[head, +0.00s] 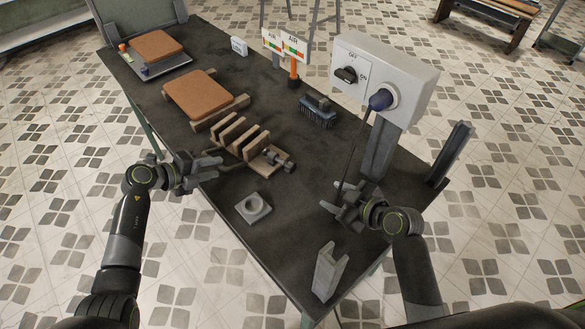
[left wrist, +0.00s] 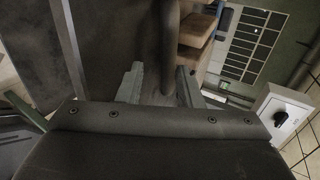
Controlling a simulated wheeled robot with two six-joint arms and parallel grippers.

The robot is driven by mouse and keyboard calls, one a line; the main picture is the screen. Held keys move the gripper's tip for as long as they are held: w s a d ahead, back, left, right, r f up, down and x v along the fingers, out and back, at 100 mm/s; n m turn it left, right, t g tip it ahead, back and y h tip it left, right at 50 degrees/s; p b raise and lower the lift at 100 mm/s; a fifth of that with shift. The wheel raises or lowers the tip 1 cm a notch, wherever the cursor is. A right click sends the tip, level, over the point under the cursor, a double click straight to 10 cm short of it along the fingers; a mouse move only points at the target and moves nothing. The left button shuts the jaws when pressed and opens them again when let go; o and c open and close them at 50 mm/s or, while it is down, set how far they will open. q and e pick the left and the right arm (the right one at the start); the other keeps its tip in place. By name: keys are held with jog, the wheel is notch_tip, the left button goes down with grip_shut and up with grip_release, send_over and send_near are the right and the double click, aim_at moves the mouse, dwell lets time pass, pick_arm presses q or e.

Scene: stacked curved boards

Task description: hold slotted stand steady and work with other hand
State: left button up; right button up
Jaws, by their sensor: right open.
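The slotted stand (head: 228,131), a wooden rack with several upright slats, sits near the middle of the dark table. A clamp-like wooden block with a grey knob (head: 283,165) is at its right end. My left gripper (head: 214,166) is at the table's left edge, just in front of the stand and apart from it. Its two fingers are spread in the left wrist view (left wrist: 160,88), with a dark rounded bar beyond them; wooden slats (left wrist: 196,32) show past it. My right gripper (head: 340,202) is open over the table's right part, beside a hanging dark cable.
A grey switch box (head: 412,75) with a dark plug stands on a post at the right. A brown board (head: 197,94) lies on wooden supports behind the stand.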

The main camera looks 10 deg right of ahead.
pick_arm(q)
jog(key=shift+a+r, duration=0.1)
pick_arm(e)
jog(key=shift+r, duration=0.1)
pick_arm(q)
jog(key=p+v, duration=0.2)
jog(key=shift+s+a+r, duration=0.15)
jog(key=shift+r, duration=0.1)
pick_arm(e)
notch_tip(320, 180, up, 2)
jog(key=shift+r, duration=0.1)
pick_arm(q)
jog(key=p+v, duration=0.3)
jog(key=v, duration=0.2)
jog(key=shift+s+a+p, duration=0.1)
jog(key=shift+a+p, duration=0.05)
jog(key=shift+p, duration=0.15)
pick_arm(e)
notch_tip(320, 180, up, 3)
jog(key=shift+r, duration=0.15)
pick_arm(q)
jog(key=o, duration=0.6)
jog(key=shift+c, duration=0.2)
jog(key=shift+a, duration=0.1)
